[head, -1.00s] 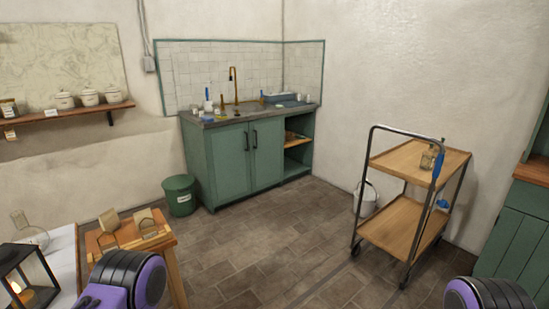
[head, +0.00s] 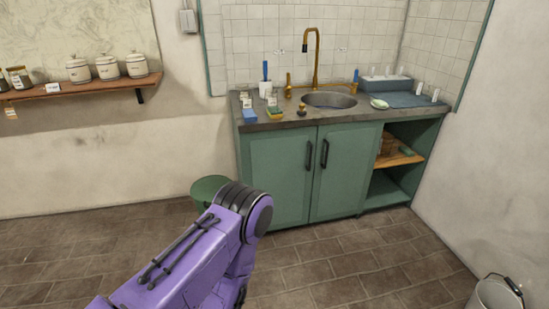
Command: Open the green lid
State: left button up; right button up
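The green lid (head: 207,186) sits on the green bin on the floor, just left of the green sink cabinet. It looks closed. My purple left arm covers most of the bin below it, so the bin's front and label are hidden. My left arm reaches in from the lower left, with its dark elbow joint close to the lid in the picture. The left gripper itself is not visible. My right arm and gripper are out of view.
A wooden wall shelf (head: 80,88) with jars hangs at left. A white bucket (head: 494,294) stands at lower right. The tiled floor at left is clear.

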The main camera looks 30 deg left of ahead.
aim_at(204, 190)
jog(key=i, duration=0.55)
jog(key=u, duration=1.55)
jog(key=i, duration=2.2)
jog(key=u, duration=0.05)
